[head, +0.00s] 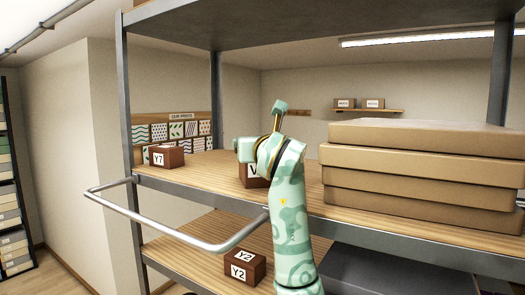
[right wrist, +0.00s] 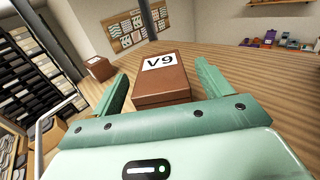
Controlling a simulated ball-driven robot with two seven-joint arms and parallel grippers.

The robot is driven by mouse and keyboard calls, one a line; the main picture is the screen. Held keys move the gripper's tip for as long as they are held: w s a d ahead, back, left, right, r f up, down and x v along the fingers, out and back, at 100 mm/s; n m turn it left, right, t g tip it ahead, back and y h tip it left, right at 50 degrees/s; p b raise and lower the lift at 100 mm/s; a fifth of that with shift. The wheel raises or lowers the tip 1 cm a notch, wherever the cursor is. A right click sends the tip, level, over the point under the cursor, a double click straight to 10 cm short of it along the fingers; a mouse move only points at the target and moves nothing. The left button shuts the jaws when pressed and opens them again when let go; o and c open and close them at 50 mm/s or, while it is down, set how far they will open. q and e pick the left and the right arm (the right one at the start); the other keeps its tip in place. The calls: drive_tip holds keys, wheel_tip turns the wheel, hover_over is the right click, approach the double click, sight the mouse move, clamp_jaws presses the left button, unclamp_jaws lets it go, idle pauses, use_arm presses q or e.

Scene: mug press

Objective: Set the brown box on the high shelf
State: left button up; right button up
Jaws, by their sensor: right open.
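A brown box labelled V9 (right wrist: 165,82) stands on the wooden high shelf (right wrist: 225,62) in the right wrist view. In the head view this brown box (head: 246,179) is mostly hidden behind my right arm. My right gripper (right wrist: 160,80) is open, with one finger on each side of the box. Small gaps seem to show beside it, but I cannot tell whether either finger touches it. The high shelf also shows in the head view (head: 215,166). My left gripper is not in view.
A brown Y7 box (head: 167,156) stands at the shelf's left end. Large flat cartons (head: 420,170) are stacked on its right. A brown Y2 box (head: 245,268) is on the shelf below. A metal rail (head: 185,236) juts out at left, and grey posts (head: 125,120) hold the rack.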

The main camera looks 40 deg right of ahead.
drive_tip(key=v, duration=0.9)
drive_tip(key=shift+b, duration=0.45)
drive_tip(key=shift+s+a, duration=0.1)
